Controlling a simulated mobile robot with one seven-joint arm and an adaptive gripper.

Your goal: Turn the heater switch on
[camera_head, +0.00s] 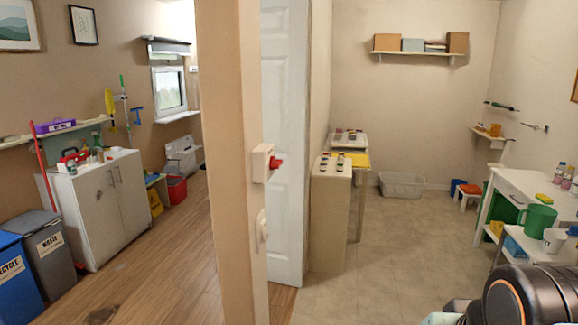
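A white switch box (261,163) is mounted on the narrow end face of the wall in the middle of the view. A red knob or lever (275,163) sticks out of it to the right. Below it on the same wall end is a smaller white fitting (262,226), perhaps another switch. No label is readable, so I cannot tell for certain which is the heater switch, nor its setting. Part of my arm shows at the bottom right, well away from the wall end. My gripper is not visible.
The wall end (231,120) divides two rooms, with a white door (284,140) beside it. Left, a white cabinet (100,205) and bins (45,250) stand on wood floor. Right, a narrow cabinet (329,220) and a white table (525,185) flank clear tiled floor (400,240).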

